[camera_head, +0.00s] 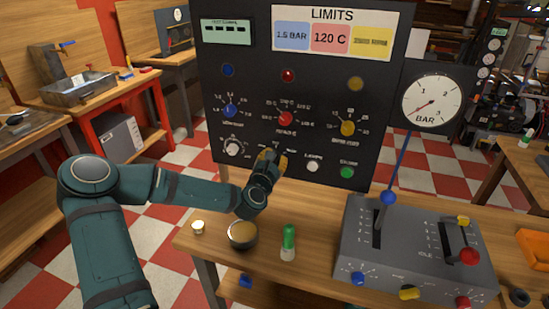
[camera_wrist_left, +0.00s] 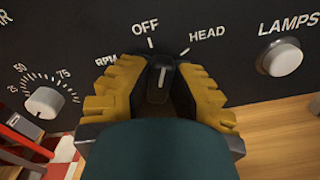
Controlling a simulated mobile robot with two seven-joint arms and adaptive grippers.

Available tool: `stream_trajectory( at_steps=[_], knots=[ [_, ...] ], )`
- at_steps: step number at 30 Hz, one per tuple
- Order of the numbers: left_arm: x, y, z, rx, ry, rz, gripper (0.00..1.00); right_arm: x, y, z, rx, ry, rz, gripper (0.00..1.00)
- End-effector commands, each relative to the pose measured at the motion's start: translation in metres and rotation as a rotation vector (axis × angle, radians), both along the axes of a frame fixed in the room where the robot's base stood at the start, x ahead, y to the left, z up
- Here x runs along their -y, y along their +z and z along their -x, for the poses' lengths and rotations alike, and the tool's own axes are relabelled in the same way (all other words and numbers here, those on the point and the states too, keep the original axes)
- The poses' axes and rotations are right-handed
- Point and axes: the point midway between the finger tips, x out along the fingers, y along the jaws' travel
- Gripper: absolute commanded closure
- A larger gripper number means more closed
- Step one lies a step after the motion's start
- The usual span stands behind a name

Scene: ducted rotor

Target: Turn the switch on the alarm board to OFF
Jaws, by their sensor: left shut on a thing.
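The alarm board (camera_head: 235,125) is a tall black panel with knobs, lamps and a LIMITS card. Its selector switch (camera_wrist_left: 160,74) is a dark knob with a pale pointer line, with RPM, OFF and HEAD marked around it. The pointer stands nearly upright, close to OFF (camera_wrist_left: 145,27) and leaning slightly towards HEAD (camera_wrist_left: 207,33); the exact setting is hard to tell. My left gripper (camera_wrist_left: 158,80) is shut on the switch, one yellow finger on each side. In the head view, the left gripper (camera_head: 270,160) reaches the board's lower edge and hides the switch. My right gripper is out of view.
A white LAMPS button (camera_wrist_left: 284,57) is right of the switch and a white dial knob (camera_wrist_left: 44,103) left. On the bench below stand a bowl (camera_head: 242,235), a green-topped bottle (camera_head: 288,242) and a grey lever box (camera_head: 410,245). A BAR gauge (camera_head: 431,100) stands at right.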

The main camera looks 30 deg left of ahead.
Motion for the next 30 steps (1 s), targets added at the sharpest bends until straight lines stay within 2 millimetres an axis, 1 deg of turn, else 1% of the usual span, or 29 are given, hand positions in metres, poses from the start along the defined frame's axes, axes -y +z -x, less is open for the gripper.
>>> stream_trajectory(
  at_steps=[6,15,21,30],
  knots=[
    [-0.0021,0.0012,-0.0002,0.045,0.004,0.176,1.0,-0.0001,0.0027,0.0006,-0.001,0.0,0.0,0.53],
    [-0.0021,0.0015,-0.0003,0.085,0.003,0.338,1.0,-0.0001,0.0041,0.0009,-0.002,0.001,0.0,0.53],
    [-0.0021,0.0018,-0.0004,0.097,0.003,0.387,1.0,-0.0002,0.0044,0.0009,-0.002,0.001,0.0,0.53],
    [-0.0022,0.002,-0.0004,0.102,0.002,0.401,1.0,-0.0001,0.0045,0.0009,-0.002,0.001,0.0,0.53]
  ],
)
